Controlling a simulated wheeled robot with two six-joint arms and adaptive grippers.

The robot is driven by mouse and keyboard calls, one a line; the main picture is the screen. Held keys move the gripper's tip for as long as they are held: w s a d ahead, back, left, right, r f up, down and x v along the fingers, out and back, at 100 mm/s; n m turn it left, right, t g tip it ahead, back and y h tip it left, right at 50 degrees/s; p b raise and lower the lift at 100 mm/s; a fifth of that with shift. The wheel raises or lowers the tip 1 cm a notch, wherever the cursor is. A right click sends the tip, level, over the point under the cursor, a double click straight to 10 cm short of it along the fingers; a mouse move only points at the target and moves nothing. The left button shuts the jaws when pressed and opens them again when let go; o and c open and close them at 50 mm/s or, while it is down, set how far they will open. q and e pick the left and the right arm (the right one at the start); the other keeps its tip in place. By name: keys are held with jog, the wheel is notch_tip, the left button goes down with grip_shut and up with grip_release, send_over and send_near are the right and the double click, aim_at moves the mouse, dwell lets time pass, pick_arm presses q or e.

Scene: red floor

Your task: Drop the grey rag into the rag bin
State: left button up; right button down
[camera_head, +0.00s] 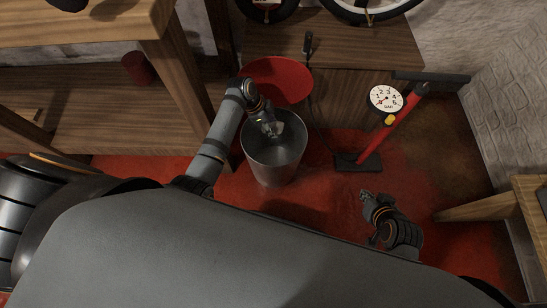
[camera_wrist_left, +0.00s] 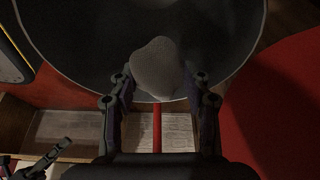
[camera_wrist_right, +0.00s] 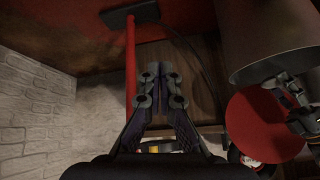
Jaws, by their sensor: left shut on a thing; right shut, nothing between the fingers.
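The rag bin (camera_head: 273,164) is a grey metal bucket standing on the red floor, with its top open. My left gripper (camera_head: 270,130) is over its mouth, pointing down. In the left wrist view the left gripper (camera_wrist_left: 158,84) is shut on the grey rag (camera_wrist_left: 157,62), a rounded bundle between the fingers, seen against the dark inside of the bin (camera_wrist_left: 80,45). My right gripper (camera_head: 366,195) is shut and empty, to the right of the bin and apart from it. The right wrist view shows its closed fingers (camera_wrist_right: 160,78) and the bin's side (camera_wrist_right: 265,35).
A round red lid (camera_head: 280,79) is tilted open behind the bin. A red floor pump (camera_head: 400,122) with a white gauge (camera_head: 386,98) stands to the right. A wooden shelf (camera_head: 95,105) is at the left. A wooden bench (camera_head: 495,206) is at the right.

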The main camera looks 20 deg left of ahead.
pick_arm(q)
jog(key=shift+f+b, duration=0.55)
jog(key=shift+b, duration=0.05)
pick_arm(e)
jog(key=w+r+t, duration=0.4)
jog(key=w+r, duration=0.1)
jog(key=w, duration=0.1)
jog(key=shift+d, duration=0.2)
pick_arm(q)
jog(key=o, duration=1.1)
pick_arm(e)
jog(key=shift+f, duration=0.1)
pick_arm(q)
jog(key=v, duration=1.2)
